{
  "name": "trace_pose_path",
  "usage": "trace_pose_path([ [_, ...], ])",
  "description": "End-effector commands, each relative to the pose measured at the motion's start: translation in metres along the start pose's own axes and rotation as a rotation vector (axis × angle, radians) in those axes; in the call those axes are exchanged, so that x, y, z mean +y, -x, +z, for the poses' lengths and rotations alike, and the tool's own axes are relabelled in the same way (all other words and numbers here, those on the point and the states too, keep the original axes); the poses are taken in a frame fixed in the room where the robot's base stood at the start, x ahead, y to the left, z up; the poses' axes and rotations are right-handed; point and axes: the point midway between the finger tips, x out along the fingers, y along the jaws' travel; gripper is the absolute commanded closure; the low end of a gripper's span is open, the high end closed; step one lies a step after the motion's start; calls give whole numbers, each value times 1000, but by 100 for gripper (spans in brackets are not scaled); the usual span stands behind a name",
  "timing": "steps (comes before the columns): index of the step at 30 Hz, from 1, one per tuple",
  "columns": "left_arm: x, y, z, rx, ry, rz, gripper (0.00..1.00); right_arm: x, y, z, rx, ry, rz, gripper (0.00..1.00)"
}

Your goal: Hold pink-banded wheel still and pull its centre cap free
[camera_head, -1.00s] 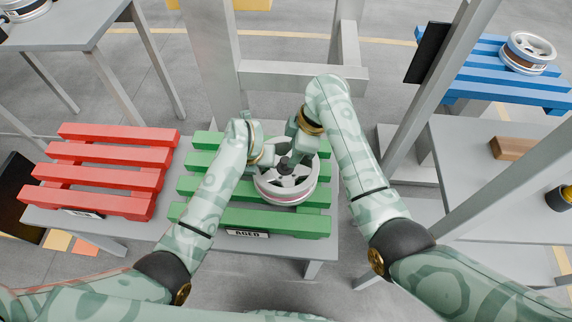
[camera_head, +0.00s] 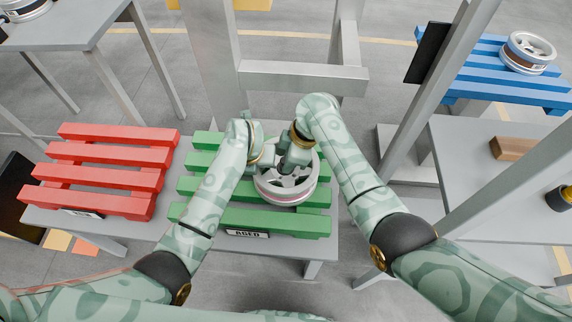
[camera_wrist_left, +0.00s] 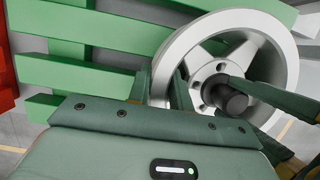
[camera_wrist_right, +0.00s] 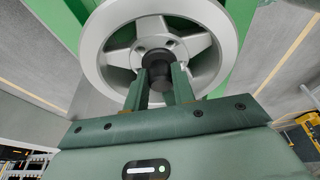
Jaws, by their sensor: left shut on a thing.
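The pink-banded wheel (camera_head: 297,199) lies flat on the green pallet (camera_head: 280,222); its pink band shows low on its near side. My left gripper (camera_head: 257,172) is shut on the wheel's left rim, with one finger inside the rim and one outside, as the left wrist view shows. My right gripper (camera_head: 286,166) is over the hub. In the right wrist view its fingers (camera_wrist_right: 160,80) stand on either side of the dark centre cap (camera_wrist_right: 156,62); whether they press on it is unclear. The cap also shows in the left wrist view (camera_wrist_left: 236,104), at the hub.
A red pallet (camera_head: 100,167) lies to the left on the same table. Metal posts (camera_head: 214,60) and a crossbar (camera_head: 302,78) stand behind. At the right are a grey table (camera_head: 470,165) with a brown block (camera_head: 513,149) and a blue pallet (camera_head: 510,90) with another wheel (camera_head: 528,53).

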Motion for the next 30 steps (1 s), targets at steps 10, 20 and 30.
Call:
trace_pose_path([
  [10,0,-2,-2,6,2,1,100,-1,2,-1,0,4,-3,100],
  [20,1,-2,-2,5,2,2,100,-1,8,-4,2,4,-4,100],
  [30,1,-2,-2,5,2,2,100,-1,13,-5,2,3,-3,100],
])
